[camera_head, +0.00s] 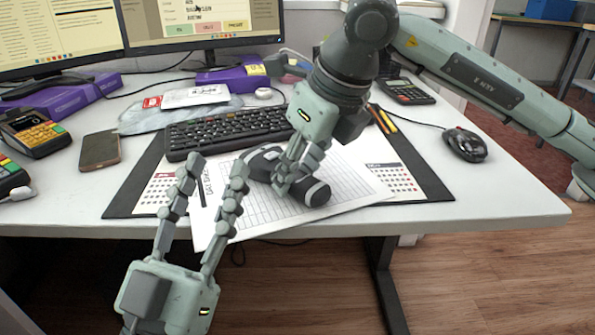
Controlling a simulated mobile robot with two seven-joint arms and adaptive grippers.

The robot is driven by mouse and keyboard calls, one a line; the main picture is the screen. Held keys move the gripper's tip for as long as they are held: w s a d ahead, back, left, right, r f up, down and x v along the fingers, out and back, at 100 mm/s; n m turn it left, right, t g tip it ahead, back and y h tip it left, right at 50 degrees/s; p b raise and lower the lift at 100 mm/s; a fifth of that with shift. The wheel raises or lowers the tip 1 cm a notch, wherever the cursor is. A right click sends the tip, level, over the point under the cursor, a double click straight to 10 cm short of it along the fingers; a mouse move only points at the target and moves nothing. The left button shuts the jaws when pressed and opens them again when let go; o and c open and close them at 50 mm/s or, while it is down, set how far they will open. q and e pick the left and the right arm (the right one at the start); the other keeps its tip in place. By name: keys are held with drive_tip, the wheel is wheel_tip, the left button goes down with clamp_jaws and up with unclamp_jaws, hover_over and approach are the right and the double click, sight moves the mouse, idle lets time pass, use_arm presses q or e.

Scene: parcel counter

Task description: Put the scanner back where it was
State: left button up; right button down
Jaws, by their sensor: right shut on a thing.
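The scanner (318,192), dark grey with a lighter band, lies on a printed sheet (350,175) on the dark desk mat. My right gripper (285,180) reaches down from the upper right and is shut on the scanner, hiding its middle. Whether the scanner is lifted off the paper cannot be told. My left gripper (210,170) is open and empty at the front edge of the desk, with its fingers spread over the left part of the mat, left of the scanner.
A keyboard (229,130) lies behind the scanner. A mouse (464,145) and calculator (406,91) are on the right. A phone (100,150) and card terminal (34,132) are on the left. Two monitors (200,20) stand behind. The desk's right front is clear.

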use_arm(q)
drive_tip(key=shift+s+a+r, duration=0.1)
drive_tip(key=shift+r, duration=0.1)
use_arm(e)
drive_tip(key=shift+f, duration=0.1)
use_arm(q)
drive_tip(key=shift+r+t, duration=0.25)
drive_tip(key=shift+t, duration=0.05)
use_arm(e)
drive_tip(key=c, duration=1)
unclamp_jaws()
use_arm(q)
drive_tip(key=shift+f+g, duration=0.35)
drive_tip(key=shift+g, duration=0.05)
use_arm(e)
drive_tip(key=shift+r, duration=0.35)
use_arm(q)
drive_tip(key=f+g, duration=0.1)
drive_tip(key=w+d+f+g+p, duration=0.1)
drive_tip(key=shift+f, duration=0.3)
use_arm(e)
drive_tip(key=v, duration=1.1)
drive_tip(key=shift+s+d+r, duration=0.2)
drive_tip(key=shift+r, duration=0.05)
